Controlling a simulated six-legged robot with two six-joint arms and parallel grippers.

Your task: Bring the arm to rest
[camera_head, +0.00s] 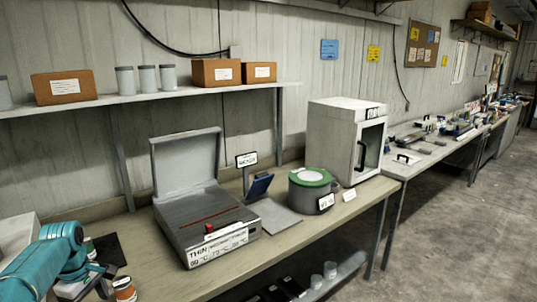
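My teal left arm comes in at the lower left corner and bends downward over the near end of the bench. Dark parts at its lower end, which look like my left gripper (88,284), are partly hidden and cut by the frame edge. I cannot make out whether the fingers are open or shut, or whether they hold anything. A small jar with an orange-brown label (124,290) stands just right of it. My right arm and gripper are not in view.
On the bench (290,232) stand a grey machine with a raised lid (205,225), a tilted blue panel (259,187), a green-topped round device (312,190) and a white cabinet (335,140). A shelf (190,92) above holds boxes and canisters. Open floor (450,240) lies right.

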